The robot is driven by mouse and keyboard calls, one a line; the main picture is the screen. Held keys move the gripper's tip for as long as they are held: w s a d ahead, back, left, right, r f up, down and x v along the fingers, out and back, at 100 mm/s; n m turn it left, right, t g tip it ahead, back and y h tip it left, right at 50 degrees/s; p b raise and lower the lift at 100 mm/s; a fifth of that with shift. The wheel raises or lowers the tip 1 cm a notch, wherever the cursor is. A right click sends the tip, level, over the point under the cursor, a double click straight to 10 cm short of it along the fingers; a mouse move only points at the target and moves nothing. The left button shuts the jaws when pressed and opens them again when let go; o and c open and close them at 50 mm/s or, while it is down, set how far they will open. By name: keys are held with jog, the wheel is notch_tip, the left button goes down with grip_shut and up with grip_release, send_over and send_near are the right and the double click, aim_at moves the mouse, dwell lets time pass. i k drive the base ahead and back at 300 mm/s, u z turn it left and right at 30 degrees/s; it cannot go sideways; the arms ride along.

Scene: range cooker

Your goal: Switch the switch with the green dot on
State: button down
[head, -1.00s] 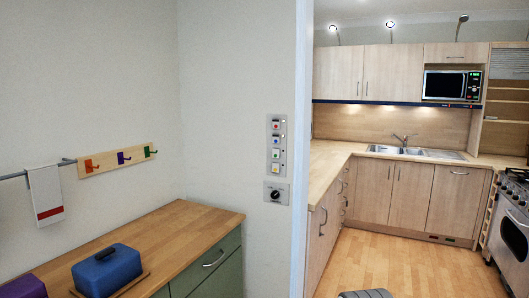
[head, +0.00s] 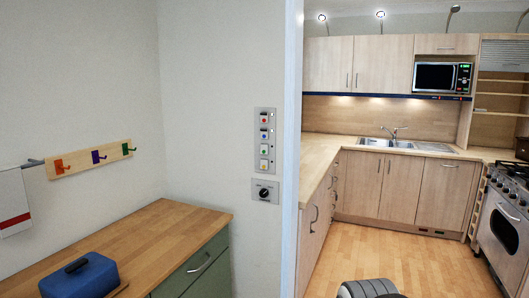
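A grey switch panel (head: 264,140) is fixed upright on the white wall, left of the wall's end edge. It carries a column of small switches with coloured dots: red at the top, then blue, green and yellow. The switch with the green dot (head: 264,149) is third from the top. It is too small to tell whether it is on or off. My gripper is not in the head view; only a dark grey rounded part, which looks like my arm, shows at the bottom edge, well below and right of the panel.
A black rotary knob on a plate (head: 264,191) sits just below the panel. A wooden counter (head: 165,222) with green drawers and a blue lidded box (head: 80,277) stands at lower left. Open wooden floor (head: 420,265) lies right of the wall end, before the range cooker (head: 505,230).

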aim_at(263, 150)
jog(key=z, duration=0.15)
jog(key=i, duration=1.75)
jog(key=u, duration=0.5)
